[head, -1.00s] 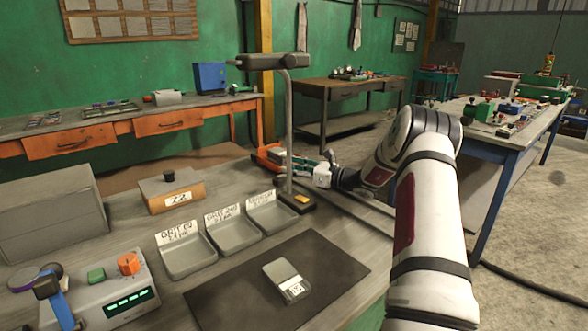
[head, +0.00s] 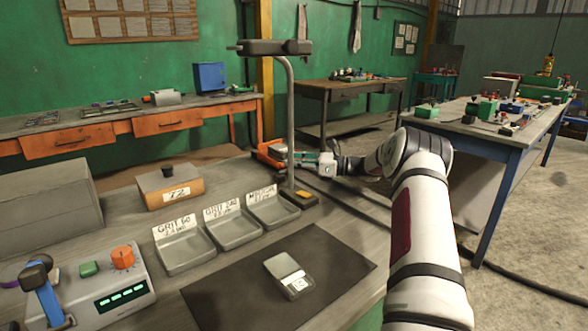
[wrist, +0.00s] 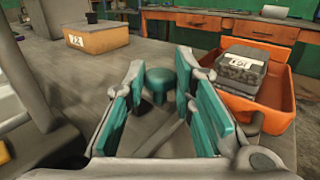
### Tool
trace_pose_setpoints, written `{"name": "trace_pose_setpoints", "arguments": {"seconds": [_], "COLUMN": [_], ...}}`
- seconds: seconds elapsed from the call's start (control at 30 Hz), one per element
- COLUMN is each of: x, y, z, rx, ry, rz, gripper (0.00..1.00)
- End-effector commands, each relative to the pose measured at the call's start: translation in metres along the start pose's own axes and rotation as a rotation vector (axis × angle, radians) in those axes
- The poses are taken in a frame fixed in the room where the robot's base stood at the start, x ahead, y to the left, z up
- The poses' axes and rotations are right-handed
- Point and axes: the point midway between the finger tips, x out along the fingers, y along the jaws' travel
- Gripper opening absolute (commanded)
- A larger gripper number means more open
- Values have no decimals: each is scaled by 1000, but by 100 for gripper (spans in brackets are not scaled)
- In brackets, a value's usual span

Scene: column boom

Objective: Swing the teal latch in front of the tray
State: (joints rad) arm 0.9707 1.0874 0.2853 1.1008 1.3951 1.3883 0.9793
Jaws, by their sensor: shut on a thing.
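The teal latch's round knob (wrist: 160,78) stands between my gripper's fingers in the wrist view. My gripper (wrist: 161,92) is shut on it, with teal pads on both sides. The latch's lower part is mostly hidden by the fingers. The orange tray (wrist: 275,118) is just right of the latch and holds a dark grey block with a white label (wrist: 243,68). In the head view my gripper (head: 303,161) reaches in low behind the grey post. The tray (head: 264,150) shows partly at its left. The latch cannot be made out there.
A grey post (head: 292,120) with an overhanging arm stands on the bench close to my gripper. Labelled grey bins (head: 232,234), a wooden box (head: 168,190) and a control box (head: 112,280) stand to its left. A dark mat (head: 335,260) lies in front.

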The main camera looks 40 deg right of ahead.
Motion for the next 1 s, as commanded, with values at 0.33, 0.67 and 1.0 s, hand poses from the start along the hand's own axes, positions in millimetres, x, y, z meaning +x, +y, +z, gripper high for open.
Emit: {"name": "trace_pose_setpoints", "arguments": {"seconds": [0.33, 0.67, 1.0], "x": [5, 4, 4], "y": [-6, -6, -6], "z": [0, 2, 1], "rx": [-4, -2, 0], "ry": [-2, 2, 4], "rz": [133, 150, 150], "gripper": [0, 0, 42]}}
